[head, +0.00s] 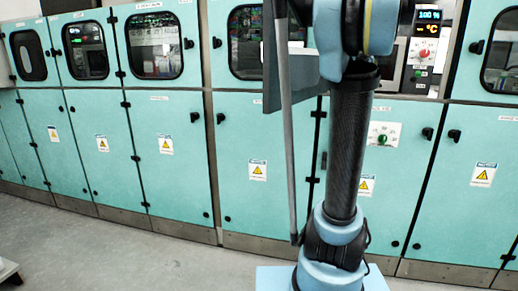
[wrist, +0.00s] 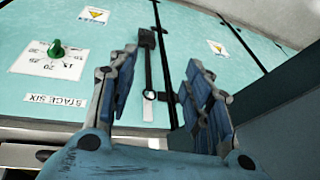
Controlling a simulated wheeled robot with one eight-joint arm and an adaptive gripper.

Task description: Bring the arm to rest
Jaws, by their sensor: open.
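My gripper (wrist: 161,57) shows in the wrist view with its two fingers spread apart. It is open, with nothing between the fingers. Beyond them are the teal cabinet fronts and a dark upright latch bar (wrist: 148,65). In the head view my arm rises from its blue base in front of the cabinets, with a dark tubular link standing nearly upright. My gripper is not visible in the head view.
A row of teal cabinets (head: 184,140) with windows and warning labels runs behind my arm. A green knob (wrist: 57,48) sits on a dial plate marked STAGE SIX. A red knob (head: 425,54) is below a lit display (head: 429,15). Grey floor (head: 130,240) is open at front left.

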